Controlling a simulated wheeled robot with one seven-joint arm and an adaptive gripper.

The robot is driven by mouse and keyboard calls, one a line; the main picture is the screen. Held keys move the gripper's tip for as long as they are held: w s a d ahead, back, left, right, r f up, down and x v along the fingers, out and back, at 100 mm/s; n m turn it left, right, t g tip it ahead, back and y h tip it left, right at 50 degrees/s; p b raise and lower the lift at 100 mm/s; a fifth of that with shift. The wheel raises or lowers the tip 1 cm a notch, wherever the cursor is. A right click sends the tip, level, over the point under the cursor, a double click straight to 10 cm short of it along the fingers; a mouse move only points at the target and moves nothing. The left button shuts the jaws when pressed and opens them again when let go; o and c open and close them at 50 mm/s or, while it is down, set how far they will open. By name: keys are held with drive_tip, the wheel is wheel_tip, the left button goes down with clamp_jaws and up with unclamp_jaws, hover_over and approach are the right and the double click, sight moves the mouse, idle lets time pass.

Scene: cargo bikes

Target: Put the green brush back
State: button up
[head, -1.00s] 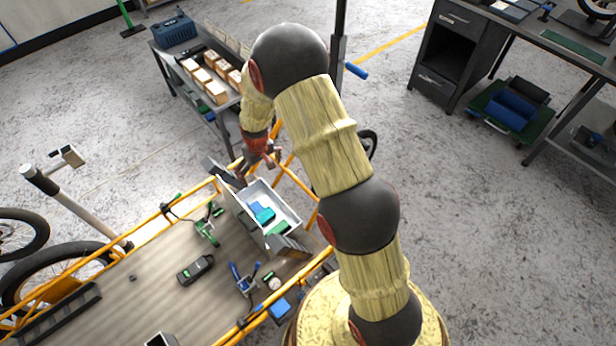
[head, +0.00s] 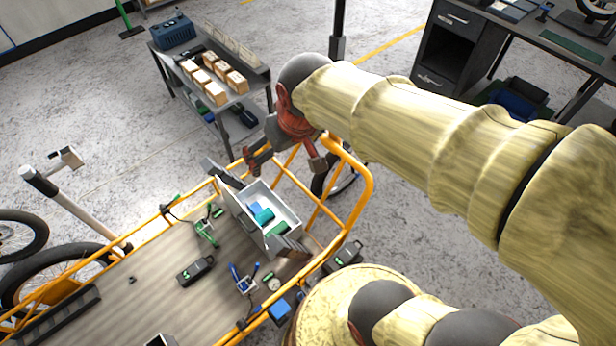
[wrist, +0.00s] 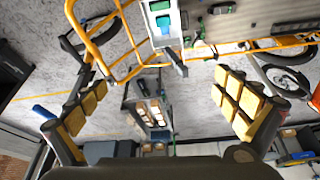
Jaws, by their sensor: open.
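No green thing here is clearly recognisable as a brush. A green block-like item (head: 278,229) lies in the near end of an open grey box (head: 240,212), beside a teal item (head: 264,216) and a blue one. The box also shows in the wrist view (wrist: 152,32). My gripper (head: 284,160) is open and empty, above and beyond the box near the yellow rail. In the wrist view my gripper (wrist: 160,112) has its padded fingers wide apart with nothing between them.
The box sits on a cargo bike's wooden bed (head: 150,295) with yellow rails (head: 362,195). Green clamps (head: 205,230), a black device (head: 196,270) and blue tools lie there. A grey cart (head: 240,100) with small cartons stands behind. Open floor lies right of the cart.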

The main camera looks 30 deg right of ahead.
drive_tip(key=s+r+t, duration=0.1)
drive_tip(key=s+r, duration=0.1)
drive_tip(key=s, duration=0.8)
drive_tip(key=shift+r, duration=0.15)
drive_tip(key=shift+c, duration=0.3)
idle(0.6)
